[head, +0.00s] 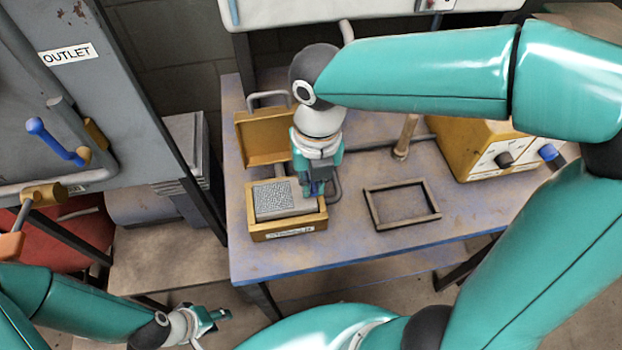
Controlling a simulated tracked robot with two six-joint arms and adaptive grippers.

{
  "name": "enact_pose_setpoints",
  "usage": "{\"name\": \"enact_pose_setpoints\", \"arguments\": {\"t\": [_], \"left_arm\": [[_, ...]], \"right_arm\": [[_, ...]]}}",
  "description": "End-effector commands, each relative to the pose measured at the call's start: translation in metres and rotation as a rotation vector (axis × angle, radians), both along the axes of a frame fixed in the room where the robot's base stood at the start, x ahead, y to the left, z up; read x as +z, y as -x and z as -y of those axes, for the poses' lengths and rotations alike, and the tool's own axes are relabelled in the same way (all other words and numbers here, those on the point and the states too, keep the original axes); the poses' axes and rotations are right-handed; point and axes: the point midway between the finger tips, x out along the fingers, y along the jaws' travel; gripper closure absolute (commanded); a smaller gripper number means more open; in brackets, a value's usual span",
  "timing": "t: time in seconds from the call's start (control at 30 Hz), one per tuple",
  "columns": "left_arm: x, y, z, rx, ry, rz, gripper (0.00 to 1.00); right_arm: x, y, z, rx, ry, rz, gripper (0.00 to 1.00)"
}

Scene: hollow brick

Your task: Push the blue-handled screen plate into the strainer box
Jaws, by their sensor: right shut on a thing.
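The strainer box (287,233) is a yellow open-topped box with a label on its front, standing on the table's left part. Its yellow lid (262,139) stands open behind it. The grey, speckled screen plate (274,199) sits at the box's mouth, its near part above the front wall; how deep it sits cannot be told. My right gripper (317,188) points down at the plate's right side, shut on its blue handle, which is mostly hidden by the fingers. My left gripper (217,320) is low at the left, away from the table and empty; its finger gap is unclear.
An empty dark rectangular frame (376,218) lies on the table (345,248) to the right of the box. A yellow unit with knobs (473,143) and an upright wooden-looking post (405,136) stand farther back. A grey outlet cabinet (110,110) with a blue lever is at left.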

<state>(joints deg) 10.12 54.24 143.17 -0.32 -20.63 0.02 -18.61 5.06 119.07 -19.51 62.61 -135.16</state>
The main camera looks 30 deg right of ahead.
Motion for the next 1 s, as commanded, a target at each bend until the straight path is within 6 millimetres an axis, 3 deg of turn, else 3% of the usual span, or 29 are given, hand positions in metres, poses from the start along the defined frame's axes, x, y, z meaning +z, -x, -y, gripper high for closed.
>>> {"name": "enact_pose_setpoints", "arguments": {"t": [1.0], "left_arm": [[-0.013,0.0,0.0,0.0,0.0,0.0,0.6]], "right_arm": [[-0.019,0.0,0.0,0.001,0.0,0.0,1.0]]}}
